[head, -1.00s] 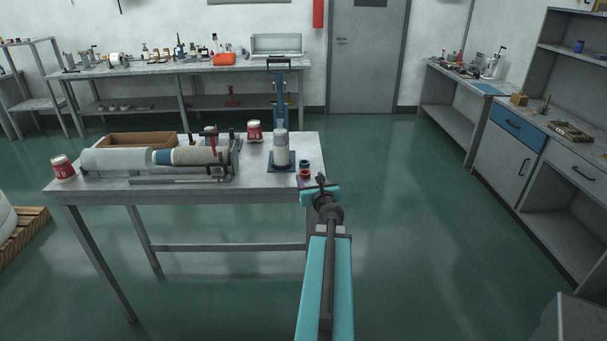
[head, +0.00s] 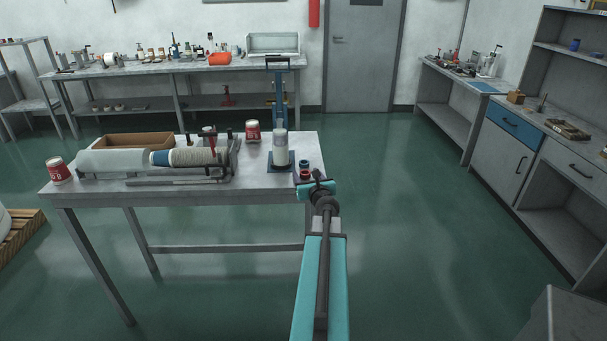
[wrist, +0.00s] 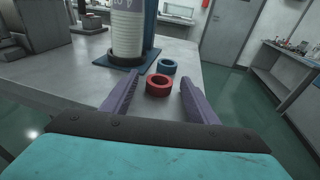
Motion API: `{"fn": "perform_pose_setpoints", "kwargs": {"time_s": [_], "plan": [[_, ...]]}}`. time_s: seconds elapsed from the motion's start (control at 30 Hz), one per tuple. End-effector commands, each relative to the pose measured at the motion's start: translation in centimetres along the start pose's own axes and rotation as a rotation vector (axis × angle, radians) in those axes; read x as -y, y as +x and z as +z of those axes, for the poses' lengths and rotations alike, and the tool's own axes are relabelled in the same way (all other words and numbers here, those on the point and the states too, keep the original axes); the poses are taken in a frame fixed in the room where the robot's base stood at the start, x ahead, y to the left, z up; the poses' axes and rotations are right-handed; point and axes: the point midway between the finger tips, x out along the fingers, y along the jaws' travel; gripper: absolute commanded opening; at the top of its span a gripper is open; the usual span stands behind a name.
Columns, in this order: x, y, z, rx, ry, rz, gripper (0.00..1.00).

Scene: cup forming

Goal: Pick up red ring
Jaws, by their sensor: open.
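The red ring (wrist: 159,86) lies flat on the metal table (wrist: 75,84), near its right edge. In the wrist view it sits ahead of and between the two purple fingers of my gripper (wrist: 159,97), which are apart with nothing held. In the head view the red ring (head: 305,174) shows just above my gripper (head: 316,184), partly hidden by it. A blue ring (wrist: 167,67) lies just behind the red one; it also shows in the head view (head: 304,162).
A white cylinder (wrist: 127,30) stands on a blue base plate (wrist: 99,61) left of the rings. A roller machine (head: 185,158), a wooden tray (head: 134,141) and red-and-white cans (head: 59,170) occupy the table's left and back. Open floor (head: 420,210) lies right of the table.

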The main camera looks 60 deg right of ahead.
Motion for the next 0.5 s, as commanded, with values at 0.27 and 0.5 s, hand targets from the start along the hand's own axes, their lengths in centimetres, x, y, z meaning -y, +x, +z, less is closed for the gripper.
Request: {"fn": "perform_pose_setpoints", "kwargs": {"time_s": [0.27, 0.5], "plan": [[-0.17, 0.00, 0.00, 0.000, 0.000, 0.002, 0.54], [-0.20, 0.01, 0.00, 0.000, 0.000, 0.002, 0.50]]}}
